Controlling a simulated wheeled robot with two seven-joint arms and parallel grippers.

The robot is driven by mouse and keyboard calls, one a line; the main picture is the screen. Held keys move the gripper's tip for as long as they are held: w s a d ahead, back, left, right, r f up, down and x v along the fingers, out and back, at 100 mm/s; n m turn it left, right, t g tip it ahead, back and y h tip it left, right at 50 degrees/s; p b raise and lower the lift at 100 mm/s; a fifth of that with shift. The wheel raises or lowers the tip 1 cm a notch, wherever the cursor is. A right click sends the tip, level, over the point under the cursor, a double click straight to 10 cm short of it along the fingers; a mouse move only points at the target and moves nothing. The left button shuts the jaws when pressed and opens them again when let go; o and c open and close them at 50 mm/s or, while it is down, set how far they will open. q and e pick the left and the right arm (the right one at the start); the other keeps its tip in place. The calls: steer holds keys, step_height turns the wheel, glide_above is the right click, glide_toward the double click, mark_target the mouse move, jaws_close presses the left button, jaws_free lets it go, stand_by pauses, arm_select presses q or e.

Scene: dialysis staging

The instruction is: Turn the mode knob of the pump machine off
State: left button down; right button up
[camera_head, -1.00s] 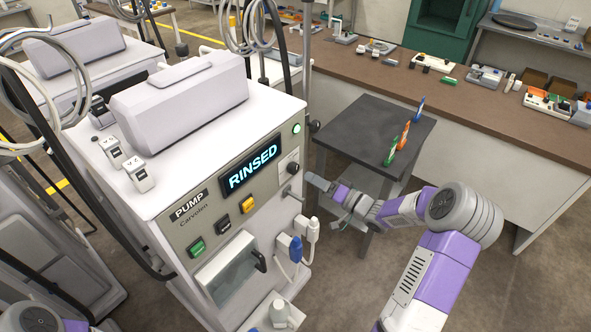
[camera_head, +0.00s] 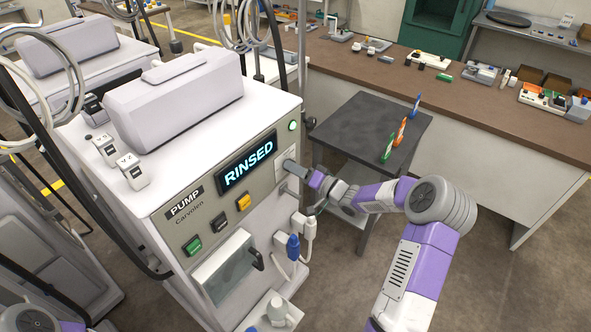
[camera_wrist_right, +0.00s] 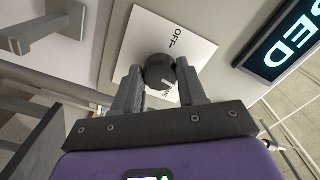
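The pump machine (camera_head: 150,130) stands left of centre in the head view, its lit screen (camera_head: 247,162) reading RINSED. The dark round mode knob (camera_wrist_right: 159,72) shows in the right wrist view on a white plate (camera_wrist_right: 190,35) with OFF printed above it. A second label below is mostly hidden. My right gripper (camera_wrist_right: 161,76) has one finger on each side of the knob, with no clear gap, and looks shut on it. In the head view, my right gripper (camera_head: 291,167) hides the knob. Only part of my left arm shows at the lower left; its gripper is out of view.
Below the knob, blue and white connectors (camera_head: 293,247) hang on the machine's front. A grey bar-like handle (camera_wrist_right: 48,35) projects near the knob. A small dark table (camera_head: 350,125) with upright coloured tags stands behind my right arm. A long brown bench (camera_head: 460,105) runs behind.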

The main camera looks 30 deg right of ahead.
steer(key=c, duration=0.4)
steer(key=shift+c, duration=0.2)
steer(key=shift+n, duration=0.4)
steer(key=shift+w+d+n+b, duration=0.1)
steer(key=shift+n+b, duration=3.55)
steer(key=shift+n, duration=1.2)
steer(key=shift+d+n+b, duration=0.1)
steer(key=shift+n+b, duration=3.5)
steer(key=shift+n, duration=1.25)
